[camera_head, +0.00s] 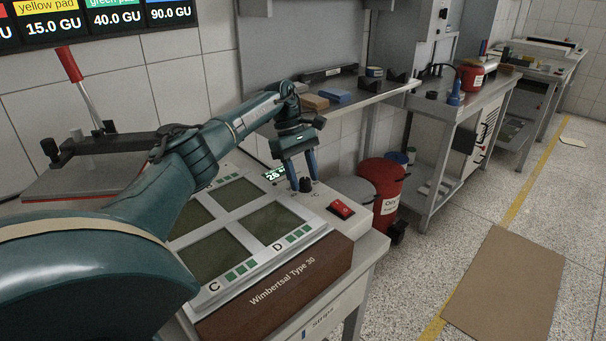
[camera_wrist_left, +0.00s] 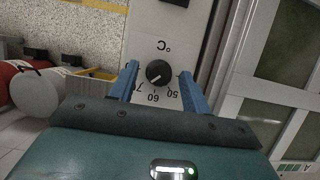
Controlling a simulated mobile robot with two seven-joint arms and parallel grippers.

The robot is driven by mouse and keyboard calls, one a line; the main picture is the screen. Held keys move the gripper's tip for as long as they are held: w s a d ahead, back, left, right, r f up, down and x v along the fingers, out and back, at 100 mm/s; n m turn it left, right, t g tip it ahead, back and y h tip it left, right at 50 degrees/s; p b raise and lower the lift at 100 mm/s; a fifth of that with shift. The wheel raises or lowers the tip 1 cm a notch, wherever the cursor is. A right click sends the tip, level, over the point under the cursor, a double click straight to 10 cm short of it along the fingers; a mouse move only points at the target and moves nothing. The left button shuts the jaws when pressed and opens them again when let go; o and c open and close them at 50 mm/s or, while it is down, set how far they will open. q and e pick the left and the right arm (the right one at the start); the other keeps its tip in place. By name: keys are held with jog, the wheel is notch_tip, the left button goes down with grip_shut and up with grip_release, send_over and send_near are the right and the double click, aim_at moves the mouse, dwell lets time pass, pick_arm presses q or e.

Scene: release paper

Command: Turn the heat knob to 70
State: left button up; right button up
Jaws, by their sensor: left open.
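The heat knob (camera_head: 306,185) is small and black, on the top panel of the Wimbertsal machine (camera_head: 300,279). In the left wrist view the knob (camera_wrist_left: 158,72) sits below a °C mark, with a scale showing 50, 60 and 70. A pale pointer mark shows on its lower left side; its exact reading is too small to tell. My left gripper (camera_head: 302,182) points down over the knob. Its blue fingers (camera_wrist_left: 159,85) are apart, one on each side of the knob, with visible gaps. My right gripper is in neither view.
A small lit display (camera_head: 275,174) is beside the knob, its digits partly legible. A red switch (camera_head: 341,209) is near the panel's right edge. Glass plates marked C and D lie to the left. A red bin (camera_head: 382,190) stands beyond the machine.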

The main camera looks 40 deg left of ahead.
pick_arm(q)
jog(key=v, duration=0.7)
jog(key=shift+r, duration=0.25)
dwell(0.5)
